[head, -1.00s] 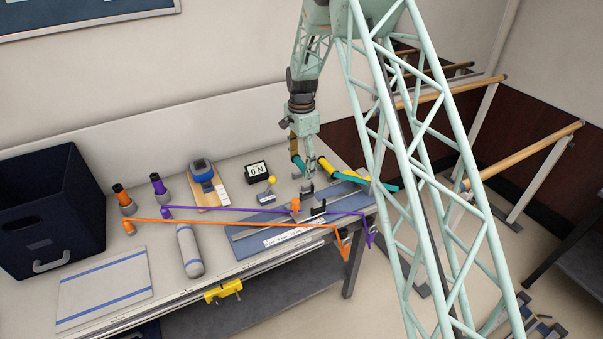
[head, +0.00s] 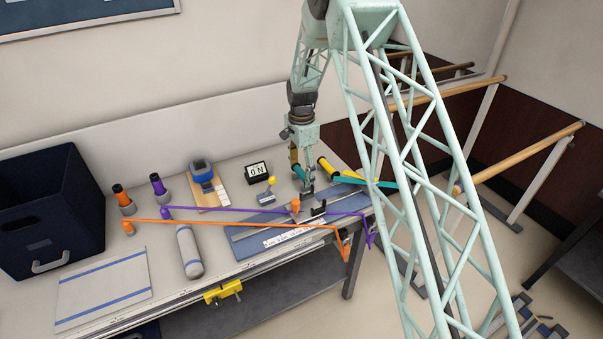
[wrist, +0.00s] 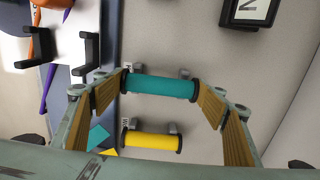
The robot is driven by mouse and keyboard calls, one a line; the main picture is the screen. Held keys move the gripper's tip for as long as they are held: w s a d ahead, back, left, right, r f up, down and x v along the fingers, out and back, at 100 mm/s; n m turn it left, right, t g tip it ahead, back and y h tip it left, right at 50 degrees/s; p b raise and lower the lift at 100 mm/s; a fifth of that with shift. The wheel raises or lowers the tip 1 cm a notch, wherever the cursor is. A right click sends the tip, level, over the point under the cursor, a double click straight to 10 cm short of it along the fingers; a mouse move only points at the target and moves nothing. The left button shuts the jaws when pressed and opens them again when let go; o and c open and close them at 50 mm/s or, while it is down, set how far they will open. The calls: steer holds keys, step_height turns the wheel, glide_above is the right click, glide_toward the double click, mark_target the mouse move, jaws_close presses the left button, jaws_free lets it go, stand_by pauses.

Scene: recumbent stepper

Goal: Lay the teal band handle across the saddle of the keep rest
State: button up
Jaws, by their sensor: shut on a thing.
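The teal band handle (wrist: 160,86) lies crosswise between the fingers of my gripper (wrist: 162,92) in the wrist view, with its black end rims at the fingertips. My gripper is shut on it. In the head view the teal handle (head: 299,173) shows at my gripper (head: 304,168), low over the far right of the bench. Small grey supports (wrist: 185,73) show just behind the teal handle, probably the keep rest's saddle; I cannot tell whether the handle touches them. A teal band (head: 376,183) stretches right, partly hidden by my arm.
A yellow handle (wrist: 152,141) lies beside the teal one on similar grey supports. Black forked brackets (wrist: 88,52) stand nearby. Orange (head: 230,223) and purple (head: 240,210) bands cross the bench.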

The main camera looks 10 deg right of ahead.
mark_target(302, 173)
steer(key=shift+f, duration=0.45)
stand_by(0.3)
steer(key=o, duration=0.8)
steer(key=shift+o, duration=0.2)
steer(key=shift+r, duration=0.15)
step_height(302, 173, up, 13)
steer(key=p, duration=0.1)
stand_by(0.8)
